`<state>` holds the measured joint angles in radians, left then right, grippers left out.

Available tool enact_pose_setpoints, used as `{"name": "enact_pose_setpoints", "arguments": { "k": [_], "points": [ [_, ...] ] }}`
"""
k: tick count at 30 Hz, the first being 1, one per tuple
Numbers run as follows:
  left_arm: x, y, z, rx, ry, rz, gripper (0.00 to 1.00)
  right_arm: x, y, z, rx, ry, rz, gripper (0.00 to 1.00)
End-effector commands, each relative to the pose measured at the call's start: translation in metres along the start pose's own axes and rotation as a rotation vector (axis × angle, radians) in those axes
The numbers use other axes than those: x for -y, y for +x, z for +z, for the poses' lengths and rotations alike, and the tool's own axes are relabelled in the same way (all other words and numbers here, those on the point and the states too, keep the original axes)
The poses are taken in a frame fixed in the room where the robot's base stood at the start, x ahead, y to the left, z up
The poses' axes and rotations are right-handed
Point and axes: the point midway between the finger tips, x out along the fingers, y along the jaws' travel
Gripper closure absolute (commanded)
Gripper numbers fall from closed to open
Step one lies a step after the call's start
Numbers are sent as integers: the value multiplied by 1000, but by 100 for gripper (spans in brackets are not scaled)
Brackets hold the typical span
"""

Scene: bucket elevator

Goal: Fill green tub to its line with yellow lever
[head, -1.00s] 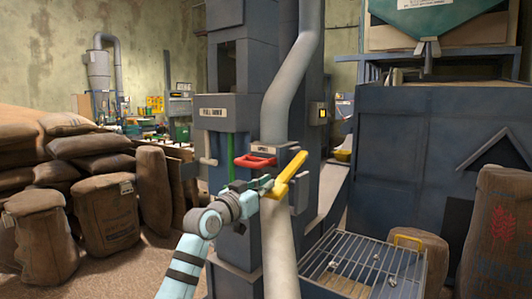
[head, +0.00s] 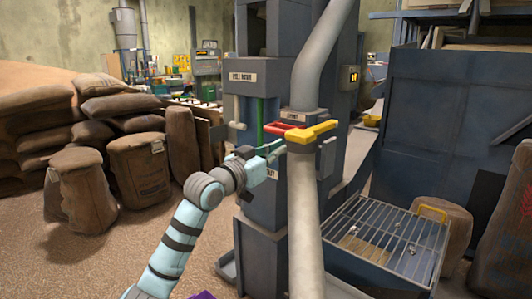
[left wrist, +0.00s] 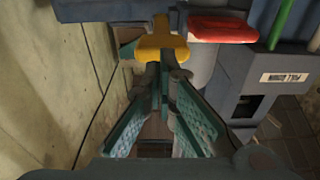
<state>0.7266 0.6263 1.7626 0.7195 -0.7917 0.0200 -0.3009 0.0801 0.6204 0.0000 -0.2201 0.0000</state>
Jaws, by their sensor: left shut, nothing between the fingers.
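The yellow lever (head: 316,132) sits roughly level on the front of the grey pipe, next to the red handle (head: 287,130). My left gripper (head: 276,151) is just below and left of the yellow lever. In the left wrist view my left gripper (left wrist: 166,72) is shut with nothing between its fingers, and the yellow lever (left wrist: 161,42) lies just beyond the tips. Whether they touch is unclear. The red handle also shows in the left wrist view (left wrist: 222,29). I see no green tub or fill line. My right gripper is not in view.
A green upright rod (head: 260,122) and a pale handle (head: 237,125) are on the elevator front. The grey pipe (head: 304,220) runs down beside my arm. A barred grate (head: 390,235) stands right; sacks (head: 140,168) stand left. A purple object (head: 202,295) shows at the bottom edge.

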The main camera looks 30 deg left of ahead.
Motion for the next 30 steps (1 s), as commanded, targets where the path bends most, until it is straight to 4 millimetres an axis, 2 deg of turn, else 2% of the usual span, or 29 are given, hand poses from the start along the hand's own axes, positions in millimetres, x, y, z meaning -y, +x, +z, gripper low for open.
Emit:
{"name": "enact_pose_setpoints", "arguments": {
  "k": [3, 9, 30],
  "points": [
    [0, -22, 3, 1, 6, 0, 100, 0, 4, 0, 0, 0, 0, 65],
    [0, -39, 2, -2, 2, 2, 100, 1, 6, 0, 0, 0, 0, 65],
    [0, -40, 1, -4, 1, 1, 100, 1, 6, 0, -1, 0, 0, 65]
  ]
}}
